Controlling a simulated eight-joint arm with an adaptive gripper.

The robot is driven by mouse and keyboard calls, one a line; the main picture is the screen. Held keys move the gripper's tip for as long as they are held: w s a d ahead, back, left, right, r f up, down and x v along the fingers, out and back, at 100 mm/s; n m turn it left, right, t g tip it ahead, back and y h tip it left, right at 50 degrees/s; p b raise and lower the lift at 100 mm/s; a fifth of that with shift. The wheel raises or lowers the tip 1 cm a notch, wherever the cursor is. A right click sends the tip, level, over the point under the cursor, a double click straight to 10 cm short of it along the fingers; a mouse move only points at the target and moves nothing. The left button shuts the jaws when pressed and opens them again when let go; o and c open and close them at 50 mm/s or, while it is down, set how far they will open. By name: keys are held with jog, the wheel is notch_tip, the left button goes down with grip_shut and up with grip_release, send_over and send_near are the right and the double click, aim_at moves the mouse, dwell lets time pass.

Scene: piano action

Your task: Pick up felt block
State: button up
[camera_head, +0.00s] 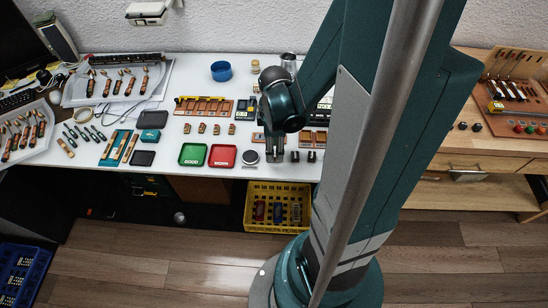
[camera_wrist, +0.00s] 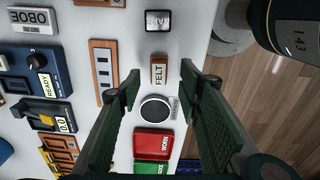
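The felt block (camera_wrist: 158,70) is a small tan block with a white label reading FELT. In the wrist view it lies on the white table between the tips of my gripper (camera_wrist: 160,76), with a visible space on each side. The two green fingers are spread and hold nothing. In the head view my gripper (camera_head: 275,156) points down near the table's front edge. I cannot make out the felt block there; the gripper seems to cover it. The height of the fingertips above the block is unclear.
A round dark disc (camera_wrist: 155,110) with a light rim lies close to the block, then a red tray (camera_wrist: 153,143) and a green tray (camera_head: 192,154). A yellow crate (camera_head: 258,228) sits below the front edge.

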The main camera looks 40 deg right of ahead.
jog(key=shift+w+f+b, duration=0.15)
jog(key=shift+f+b, duration=0.65)
jog(key=shift+f, duration=1.4)
jog(key=shift+c, duration=0.3)
jog(key=c, duration=0.8)
